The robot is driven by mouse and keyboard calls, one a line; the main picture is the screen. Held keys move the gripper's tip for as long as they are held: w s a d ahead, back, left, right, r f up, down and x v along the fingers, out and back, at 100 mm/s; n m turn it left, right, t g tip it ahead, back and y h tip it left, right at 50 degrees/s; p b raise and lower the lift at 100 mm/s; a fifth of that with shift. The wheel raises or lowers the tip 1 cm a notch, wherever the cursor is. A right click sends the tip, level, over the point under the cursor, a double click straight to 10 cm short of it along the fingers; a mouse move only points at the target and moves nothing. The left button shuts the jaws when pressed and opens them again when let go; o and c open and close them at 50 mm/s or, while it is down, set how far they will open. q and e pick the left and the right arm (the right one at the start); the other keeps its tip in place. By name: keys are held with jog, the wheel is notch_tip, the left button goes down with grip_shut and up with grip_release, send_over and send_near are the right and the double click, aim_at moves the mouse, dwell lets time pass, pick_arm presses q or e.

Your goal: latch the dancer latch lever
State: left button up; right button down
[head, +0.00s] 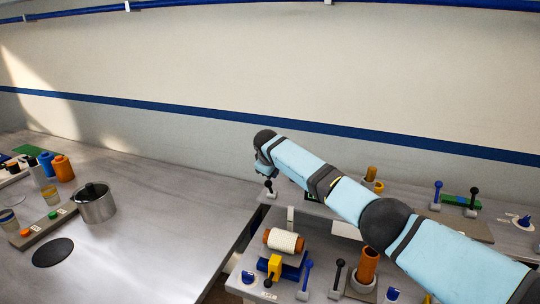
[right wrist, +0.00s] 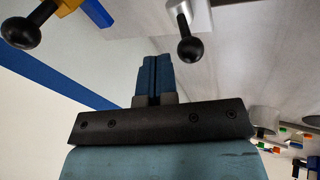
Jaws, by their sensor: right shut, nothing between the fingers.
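My right gripper (right wrist: 153,78) is shut and empty in the right wrist view. In the head view my right arm reaches in from the right, and its wrist end hides most of the gripper. A lever with a black ball knob (head: 268,184) stands just below that end. In the right wrist view a black-knobbed lever on a grey post (right wrist: 188,46) is beyond the fingertips, to their right, with a visible gap. I cannot tell for sure which lever is the dancer latch lever. My left gripper is not in view.
A wound spool (head: 284,240), a yellow block (head: 275,264), a blue lever (head: 308,266) and a black lever (head: 338,265) crowd the near bench. An orange cylinder (head: 368,264) stands beside them.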

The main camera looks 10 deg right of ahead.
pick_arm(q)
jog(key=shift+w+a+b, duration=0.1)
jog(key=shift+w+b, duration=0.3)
pick_arm(e)
jog(key=w+d+v, duration=0.1)
jog(key=v, duration=1)
jog(key=shift+r, duration=0.3)
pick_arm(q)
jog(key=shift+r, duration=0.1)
